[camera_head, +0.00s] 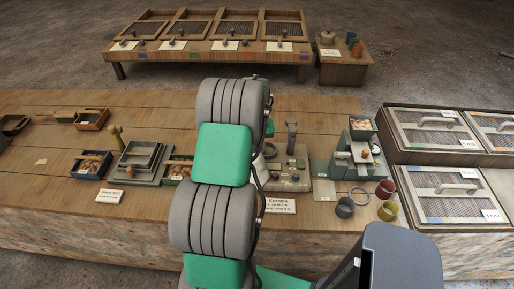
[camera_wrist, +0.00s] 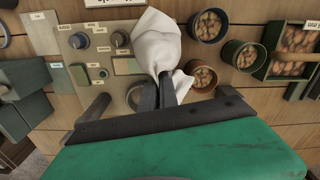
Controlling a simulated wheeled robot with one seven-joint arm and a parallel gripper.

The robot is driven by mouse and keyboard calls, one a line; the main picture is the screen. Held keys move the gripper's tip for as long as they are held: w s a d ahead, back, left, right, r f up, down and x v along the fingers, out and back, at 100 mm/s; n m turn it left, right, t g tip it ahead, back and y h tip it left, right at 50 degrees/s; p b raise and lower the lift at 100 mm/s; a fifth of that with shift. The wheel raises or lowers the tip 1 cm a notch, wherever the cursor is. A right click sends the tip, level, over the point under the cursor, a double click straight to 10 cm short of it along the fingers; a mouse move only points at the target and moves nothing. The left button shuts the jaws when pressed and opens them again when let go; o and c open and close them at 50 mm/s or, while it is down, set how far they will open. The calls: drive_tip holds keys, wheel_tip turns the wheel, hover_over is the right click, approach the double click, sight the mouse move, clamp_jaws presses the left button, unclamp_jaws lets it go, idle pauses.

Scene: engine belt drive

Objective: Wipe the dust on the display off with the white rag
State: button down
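In the wrist view the white rag (camera_wrist: 157,42) is bunched up and hangs between and beyond my gripper's dark fingertips (camera_wrist: 167,90), which are close together on it. The rag covers part of a beige panel (camera_wrist: 65,42) with knobs and small labels. A small grey-green rectangle (camera_wrist: 127,66) on this panel lies left of the rag; I cannot tell whether it is the display. I can make out no dust.
Pots of brown pieces (camera_wrist: 240,52) and a green box (camera_wrist: 292,45) stand right of the rag. In the head view, a card marked Kernels (camera_head: 281,205) is at the table front, lidded cases (camera_head: 440,190) are at the right, and the wooden table (camera_head: 45,195) has bare room at left.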

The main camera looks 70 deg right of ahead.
drive_tip(key=b, duration=0.2)
hover_over(257, 166)
wheel_tip(257, 166, down, 4)
drive_tip(key=shift+f, duration=0.1)
drive_tip(key=c, duration=0.6)
unclamp_jaws()
drive_tip(key=shift+f+b, duration=0.9)
drive_tip(key=shift+f, duration=0.25)
drive_tip(key=shift+c, duration=0.6)
clamp_jaws()
drive_tip(key=shift+r, duration=0.1)
